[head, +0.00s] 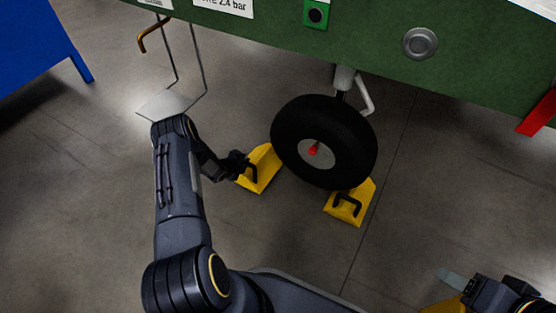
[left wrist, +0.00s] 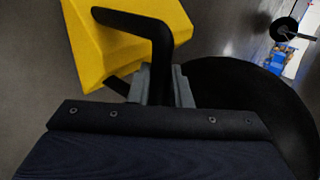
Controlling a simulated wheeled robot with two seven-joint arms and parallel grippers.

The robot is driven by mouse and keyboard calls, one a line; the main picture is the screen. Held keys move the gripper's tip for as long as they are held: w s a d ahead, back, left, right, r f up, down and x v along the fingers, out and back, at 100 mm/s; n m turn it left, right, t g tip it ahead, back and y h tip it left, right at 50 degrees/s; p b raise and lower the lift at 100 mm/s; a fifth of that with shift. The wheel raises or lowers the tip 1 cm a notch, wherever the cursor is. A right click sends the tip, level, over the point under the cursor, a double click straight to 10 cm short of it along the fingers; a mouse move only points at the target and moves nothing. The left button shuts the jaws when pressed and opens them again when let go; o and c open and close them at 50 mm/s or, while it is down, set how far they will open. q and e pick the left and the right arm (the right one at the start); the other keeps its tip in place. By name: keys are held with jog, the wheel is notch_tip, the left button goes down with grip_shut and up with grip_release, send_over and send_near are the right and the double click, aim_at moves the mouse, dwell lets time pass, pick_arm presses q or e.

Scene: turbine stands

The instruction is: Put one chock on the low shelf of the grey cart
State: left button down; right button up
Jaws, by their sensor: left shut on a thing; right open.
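A yellow chock (head: 265,165) with a black handle sits on the floor at the left of the black wheel (head: 312,115). My left gripper (head: 243,167) is at this chock and shut on its handle. In the left wrist view the grey fingers (left wrist: 160,85) close around the handle below the yellow block (left wrist: 105,35). A second yellow chock (head: 360,195) with a black handle sits at the wheel's lower right. My right gripper (head: 450,279) is open at the lower right edge, partly out of frame. I cannot make out the grey cart.
A green body (head: 380,35) hangs over the wheel across the top. A grey step (head: 167,105) hangs from it near my left arm. A blue table (head: 35,45) stands upper left, and a red part (head: 540,115) is at right. A yellow thing (head: 445,306) is cut off below my right gripper.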

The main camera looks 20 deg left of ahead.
pick_arm(q)
jog(key=s+r+p, duration=0.2)
jog(key=s+p, duration=0.1)
jog(key=s, duration=0.4)
jog(key=s+a+r+p, duration=0.1)
jog(key=s+p, duration=0.3)
jog(key=s, duration=0.4)
jog(key=shift+r, duration=0.65)
